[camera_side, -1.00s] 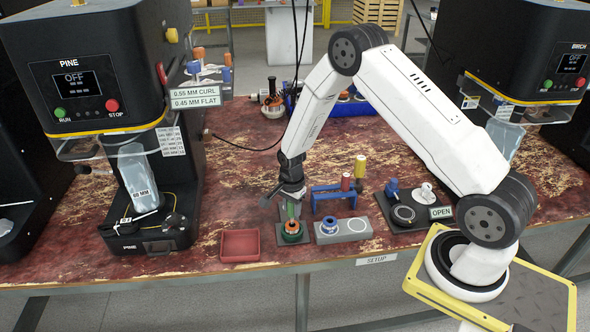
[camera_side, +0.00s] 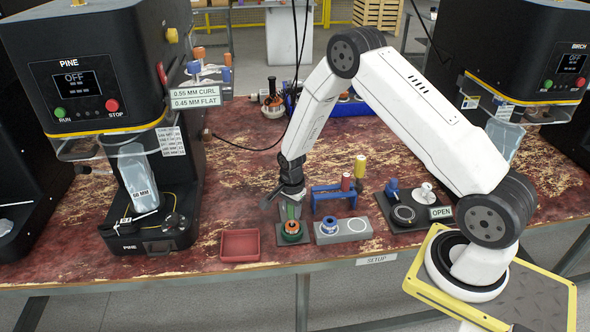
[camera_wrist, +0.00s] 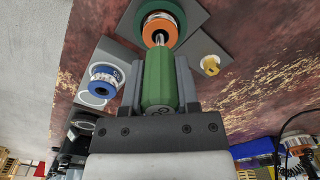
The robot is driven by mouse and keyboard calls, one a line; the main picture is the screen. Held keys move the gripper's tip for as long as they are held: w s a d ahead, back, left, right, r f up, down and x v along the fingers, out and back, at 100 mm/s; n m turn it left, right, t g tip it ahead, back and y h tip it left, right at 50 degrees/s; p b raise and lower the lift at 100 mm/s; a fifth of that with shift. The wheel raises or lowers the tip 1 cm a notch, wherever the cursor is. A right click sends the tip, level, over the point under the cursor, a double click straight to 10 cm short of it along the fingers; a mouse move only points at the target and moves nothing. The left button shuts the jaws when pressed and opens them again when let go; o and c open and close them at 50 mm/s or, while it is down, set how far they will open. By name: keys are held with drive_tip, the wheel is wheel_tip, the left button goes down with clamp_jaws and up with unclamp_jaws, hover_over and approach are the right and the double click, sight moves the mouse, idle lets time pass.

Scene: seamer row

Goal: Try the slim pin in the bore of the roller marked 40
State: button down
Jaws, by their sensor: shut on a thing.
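My gripper (camera_wrist: 160,90) is shut on the green handle (camera_wrist: 159,78) of a pin, seen in the wrist view. A thin metal shaft (camera_wrist: 158,38) extends from the handle to the bore of a roller with an orange ring (camera_wrist: 163,24) and green outer part. The shaft tip is at or in the bore; how deep I cannot tell. In the side view my gripper (camera_side: 291,203) points down, directly above this roller (camera_side: 291,231), which sits on a grey plate. A blue and white roller (camera_side: 329,226) stands to its right. I cannot read the roller markings clearly.
A grey block (camera_side: 355,235) carries the blue roller and a white ring mark. A red tray (camera_side: 240,246) lies left, empty. A blue rack (camera_side: 334,195) and red and yellow upright pieces (camera_side: 360,167) stand behind. The PINE machine (camera_side: 100,120) stands left.

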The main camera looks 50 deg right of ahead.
drive_tip(key=shift+f, duration=1.15)
idle(1.8)
drive_tip(key=shift+r, duration=0.25)
idle(0.7)
drive_tip(key=shift+r, duration=0.7)
drive_tip(key=shift+r, duration=0.35)
drive_tip(key=shift+r, duration=0.7)
drive_tip(key=shift+r, duration=0.55)
